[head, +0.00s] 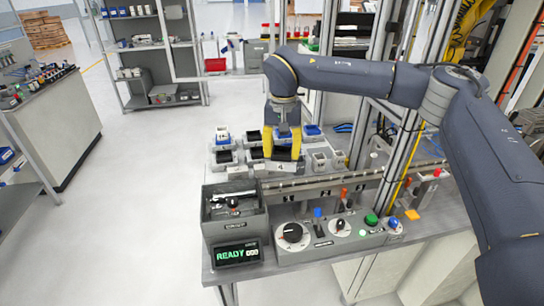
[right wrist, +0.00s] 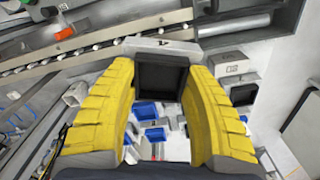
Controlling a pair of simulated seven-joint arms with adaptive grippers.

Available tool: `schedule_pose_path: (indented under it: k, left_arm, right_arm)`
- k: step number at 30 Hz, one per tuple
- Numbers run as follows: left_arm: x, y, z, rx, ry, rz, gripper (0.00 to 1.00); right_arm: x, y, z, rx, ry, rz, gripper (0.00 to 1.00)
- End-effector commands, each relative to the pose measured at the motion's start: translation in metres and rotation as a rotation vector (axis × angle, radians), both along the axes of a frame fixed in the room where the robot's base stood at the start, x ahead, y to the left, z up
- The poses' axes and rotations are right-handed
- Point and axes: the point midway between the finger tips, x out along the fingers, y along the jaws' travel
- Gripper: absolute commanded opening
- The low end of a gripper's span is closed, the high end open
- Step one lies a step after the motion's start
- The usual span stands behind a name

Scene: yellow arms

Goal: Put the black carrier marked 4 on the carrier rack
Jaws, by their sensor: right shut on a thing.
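The black carrier marked 4 (head: 283,155) is between the yellow fingers of my right gripper (head: 282,146), which is shut on it. In the right wrist view, the carrier (right wrist: 164,78) shows its dark inside and a pale front plate with a 4, with a finger on each side. The carrier rack (head: 237,169) is the group of pale holders behind the conveyor rail. The held carrier is over or at its front row; whether it touches the rack cannot be told. My left gripper is not in view.
Other black carriers (head: 225,157) and blue bins (head: 312,130) stand close around the held carrier. A conveyor rail (head: 340,180) runs in front. Nearer are a grey tool box (head: 234,210), a READY display (head: 237,254) and a knob panel (head: 320,238). A metal post stands right.

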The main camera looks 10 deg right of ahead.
Motion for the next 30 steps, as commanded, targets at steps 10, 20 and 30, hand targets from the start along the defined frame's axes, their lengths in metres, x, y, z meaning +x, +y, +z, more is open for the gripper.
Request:
schedule_pose_path:
  k: [10, 20, 30]
  left_arm:
    - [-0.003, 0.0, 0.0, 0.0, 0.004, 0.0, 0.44]
    - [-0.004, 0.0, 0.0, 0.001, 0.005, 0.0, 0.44]
    - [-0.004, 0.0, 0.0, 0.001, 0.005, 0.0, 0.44]
  right_arm:
    - [0.079, -0.025, 0.045, 0.001, -0.003, -0.533, 0.07]
    - [0.13, -0.066, 0.081, 0.002, -0.001, -1.15, 0.07]
    - [0.155, -0.124, 0.105, 0.002, 0.001, -1.936, 0.07]
